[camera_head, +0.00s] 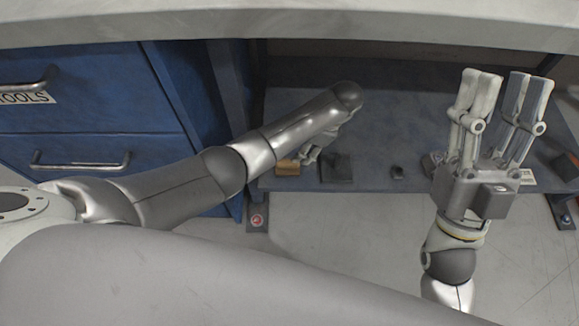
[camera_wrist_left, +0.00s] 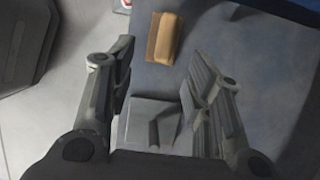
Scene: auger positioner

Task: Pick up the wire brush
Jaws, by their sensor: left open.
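A tan wooden block with a brown side (camera_head: 287,167), which looks like the wire brush, lies on the blue lower shelf near its left end. In the left wrist view the brush (camera_wrist_left: 168,38) lies just beyond my fingertips, near the middle, with nothing touching it. My left gripper (camera_head: 310,158) is low over the shelf, partly hidden by its own arm. The left wrist view shows the left fingers (camera_wrist_left: 160,68) spread and empty. My right gripper (camera_head: 503,88) points up at the right, its fingers apart and empty.
A dark grey block (camera_head: 337,168) lies right of the brush; it also shows between my left fingers (camera_wrist_left: 152,122). A small dark item (camera_head: 398,172) lies farther right on the shelf (camera_head: 375,185). A grey tabletop (camera_head: 300,24) overhangs, and blue drawers (camera_head: 80,100) stand at left.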

